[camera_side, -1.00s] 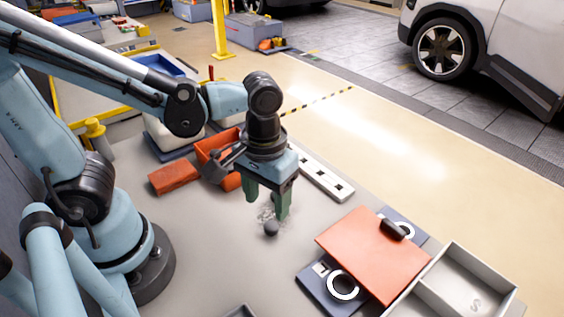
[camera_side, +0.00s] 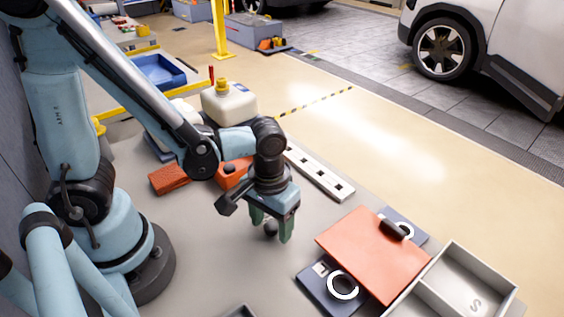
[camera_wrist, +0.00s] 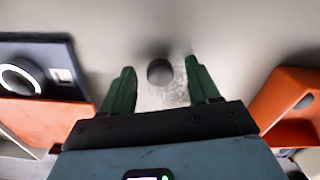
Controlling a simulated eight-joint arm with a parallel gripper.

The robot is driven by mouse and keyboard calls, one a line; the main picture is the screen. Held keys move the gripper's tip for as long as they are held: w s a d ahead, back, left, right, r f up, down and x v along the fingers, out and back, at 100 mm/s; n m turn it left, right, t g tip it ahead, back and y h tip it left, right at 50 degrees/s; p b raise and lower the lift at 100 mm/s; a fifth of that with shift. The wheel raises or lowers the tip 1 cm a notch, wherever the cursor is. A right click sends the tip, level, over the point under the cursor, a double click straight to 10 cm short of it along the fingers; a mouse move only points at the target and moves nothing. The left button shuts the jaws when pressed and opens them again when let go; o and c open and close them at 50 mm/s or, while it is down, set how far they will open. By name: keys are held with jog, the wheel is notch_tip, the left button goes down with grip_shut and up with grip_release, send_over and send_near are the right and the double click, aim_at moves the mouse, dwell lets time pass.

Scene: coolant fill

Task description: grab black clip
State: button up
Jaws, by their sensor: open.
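A small dark grey, rounded piece (camera_side: 270,228) stands on the grey table; its shape does not clearly show whether it is the clip. It also shows in the wrist view (camera_wrist: 160,72), with a clear, speckled patch beside it. My gripper (camera_side: 271,230) points down over it, open and empty. In the wrist view the green fingers (camera_wrist: 160,70) stand on either side of the piece, with space on both sides. Another black, clip-like piece (camera_side: 393,229) sits on the edge of an orange board (camera_side: 365,252), to the right of my gripper.
The board lies over dark blue plates with a white ring (camera_side: 343,286). A grey divided tray (camera_side: 450,275) is at lower right. Behind my gripper are a white strip (camera_side: 322,172), an orange bin (camera_side: 232,176), a red-orange block (camera_side: 169,179) and a white jug (camera_side: 228,106). Bare table surrounds the dark piece.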

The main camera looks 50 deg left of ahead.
jog(key=shift+f, duration=0.25)
jog(key=c, duration=1.1)
jog(key=shift+r, duration=0.1)
